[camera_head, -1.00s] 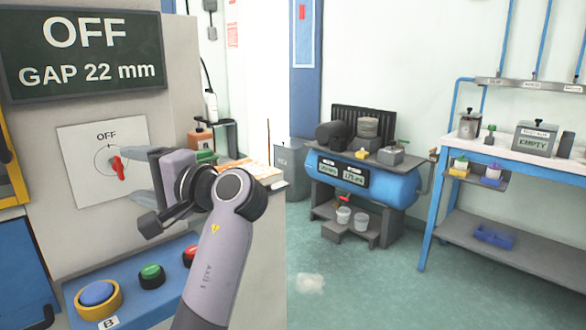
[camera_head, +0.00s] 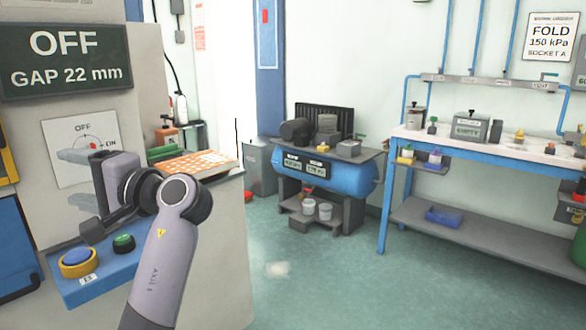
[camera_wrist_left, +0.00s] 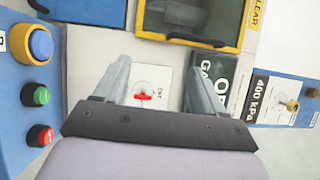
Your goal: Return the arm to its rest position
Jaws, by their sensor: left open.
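My left arm comes up from the bottom in the head view, with its left gripper (camera_head: 75,157) in front of the machine cabinet's switch plate (camera_head: 62,172). In the left wrist view the gripper (camera_wrist_left: 158,82) is open, its two grey fingers apart with nothing between them. Beyond the fingers are the switch plate and its red knob (camera_wrist_left: 143,97), with a gap that I cannot measure. In the head view the knob (camera_head: 93,145) is partly hidden by the gripper. The sign (camera_head: 66,58) above reads OFF, GAP 22 mm. My right gripper is not in view.
A blue button panel (camera_head: 95,290) with several buttons juts out below the gripper. A blue compressor (camera_head: 345,178) stands at the back, and a workbench (camera_head: 470,150) with containers is at the right.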

